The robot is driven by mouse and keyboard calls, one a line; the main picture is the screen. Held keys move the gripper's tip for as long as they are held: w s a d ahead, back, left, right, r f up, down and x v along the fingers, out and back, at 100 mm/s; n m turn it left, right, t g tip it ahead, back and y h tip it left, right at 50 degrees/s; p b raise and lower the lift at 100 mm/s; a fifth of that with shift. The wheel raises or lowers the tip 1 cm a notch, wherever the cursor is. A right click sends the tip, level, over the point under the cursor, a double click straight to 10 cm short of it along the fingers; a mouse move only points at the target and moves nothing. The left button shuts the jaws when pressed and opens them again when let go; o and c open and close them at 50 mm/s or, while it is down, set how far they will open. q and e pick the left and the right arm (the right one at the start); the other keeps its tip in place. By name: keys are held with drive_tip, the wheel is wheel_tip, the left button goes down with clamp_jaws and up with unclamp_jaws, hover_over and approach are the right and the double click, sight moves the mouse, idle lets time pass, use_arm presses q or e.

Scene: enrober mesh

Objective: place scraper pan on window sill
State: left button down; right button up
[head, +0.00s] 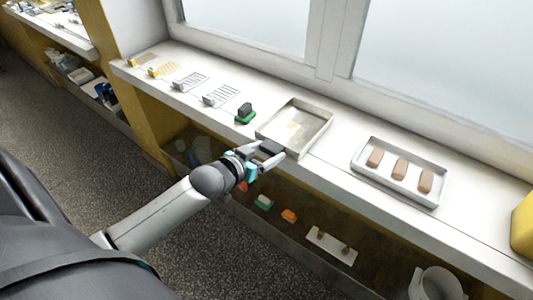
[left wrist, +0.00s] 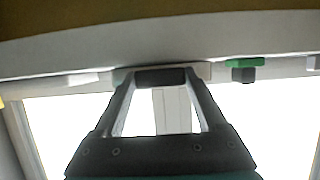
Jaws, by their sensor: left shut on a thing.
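The scraper pan (head: 314,120), a shallow rectangular tray with pale walls and a brownish smear inside, is on the white window sill (head: 345,140) near its front edge. Whether it rests flat or is slightly raised, I cannot tell. My right gripper is not in view.
A green-based dark block (head: 245,113) stands left of the pan, with wire grids (head: 222,95) farther left. A white tray (head: 440,191) with three brown bars is to the right. Below the sill, a shelf holds small coloured items and a white mug (head: 436,284). The window is behind.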

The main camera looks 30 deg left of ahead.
use_arm(q)
drive_tip(key=shift+r, duration=0.1)
unclamp_jaws()
drive_tip(key=d+p+v, duration=0.1)
drive_tip(key=p+v, duration=0.2)
drive_tip(key=v, duration=0.9)
drive_tip(key=shift+a, duration=0.4)
